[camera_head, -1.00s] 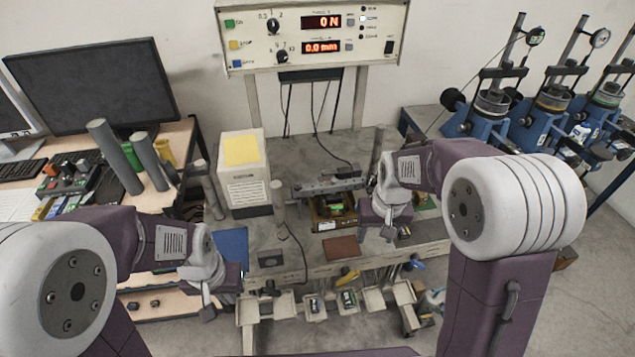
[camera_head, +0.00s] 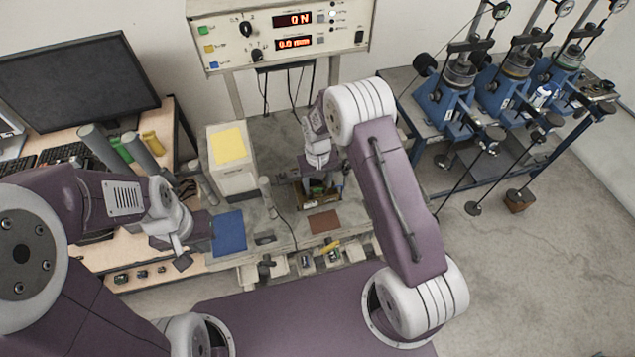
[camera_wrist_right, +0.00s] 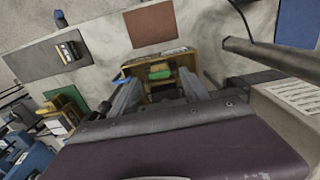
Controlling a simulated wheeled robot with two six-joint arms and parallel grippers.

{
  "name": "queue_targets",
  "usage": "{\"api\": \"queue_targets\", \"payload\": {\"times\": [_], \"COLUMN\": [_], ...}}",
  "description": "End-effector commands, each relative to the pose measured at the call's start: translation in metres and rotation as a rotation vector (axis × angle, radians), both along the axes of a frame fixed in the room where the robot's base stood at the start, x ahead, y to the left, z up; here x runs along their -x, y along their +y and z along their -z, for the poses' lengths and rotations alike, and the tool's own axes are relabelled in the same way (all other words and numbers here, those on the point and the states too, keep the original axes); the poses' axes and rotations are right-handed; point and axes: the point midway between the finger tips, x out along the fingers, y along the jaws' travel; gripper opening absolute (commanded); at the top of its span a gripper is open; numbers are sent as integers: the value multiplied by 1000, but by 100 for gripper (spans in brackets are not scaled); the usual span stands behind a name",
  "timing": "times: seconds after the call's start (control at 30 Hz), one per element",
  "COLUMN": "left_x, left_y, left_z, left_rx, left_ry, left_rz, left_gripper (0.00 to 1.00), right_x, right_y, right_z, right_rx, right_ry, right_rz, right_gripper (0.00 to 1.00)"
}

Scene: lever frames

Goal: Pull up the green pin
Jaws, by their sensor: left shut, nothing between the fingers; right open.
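The green pin (camera_wrist_right: 160,72) shows as a small green block in a wooden-coloured fixture (camera_wrist_right: 152,58) in the right wrist view. My right gripper (camera_wrist_right: 158,90) is open, with its two fingers on either side of the fixture's near part; I cannot tell whether they touch anything. In the head view the fixture (camera_head: 322,198) is partly hidden under my right gripper (camera_head: 318,182). My left gripper (camera_head: 182,252) is shut and empty, at the left, off the front left of the bench.
A blue mat (camera_head: 229,232) and a brown mat (camera_head: 323,221) lie on the bench. A white box with a yellow top (camera_head: 229,147) stands behind left. A grey post (camera_head: 267,192) stands left of the fixture. A control panel (camera_head: 280,35) is above the bench.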

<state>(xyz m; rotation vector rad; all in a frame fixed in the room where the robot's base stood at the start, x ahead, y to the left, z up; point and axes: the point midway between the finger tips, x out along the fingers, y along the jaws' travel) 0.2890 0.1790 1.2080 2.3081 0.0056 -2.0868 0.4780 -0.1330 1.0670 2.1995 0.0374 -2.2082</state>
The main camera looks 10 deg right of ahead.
Motion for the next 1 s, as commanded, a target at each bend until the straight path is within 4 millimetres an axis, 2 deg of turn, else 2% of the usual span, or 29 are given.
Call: {"api": "queue_targets", "payload": {"times": [0.03, 0.2, 0.43, 0.47, 0.6, 0.67, 1.0], "left_x": [0, 0, 0, 0, 0, 0, 0], "left_y": [0, 0, 0, 0, 0, 0, 0], "left_z": [-7, -11, -10, -10, -10, -10, -11], "left_rx": [0, 0, 0, 0, 0, 0, 0], "left_ry": [0, 0, 0, 0, 0, 0, 0], "left_rz": [0, 0, 0, 0, 0, 0, 0], "left_gripper": [0, 0, 0, 0, 0, 0, 0], "right_x": [1, 0, 0, 0, 0, 0, 0], "right_y": [0, 0, 0, 0, 0, 0, 0], "right_z": [5, 23, 25, 25, 25, 25, 25], "right_rx": [0, 0, 0, 0, 0, 0, 0], "right_ry": [4, 0, -2, -2, -1, -1, -1], "right_rz": [0, 0, 0, 0, 0, 0, 0], "right_gripper": [55, 55, 55, 52, 13, 0, 0]}}
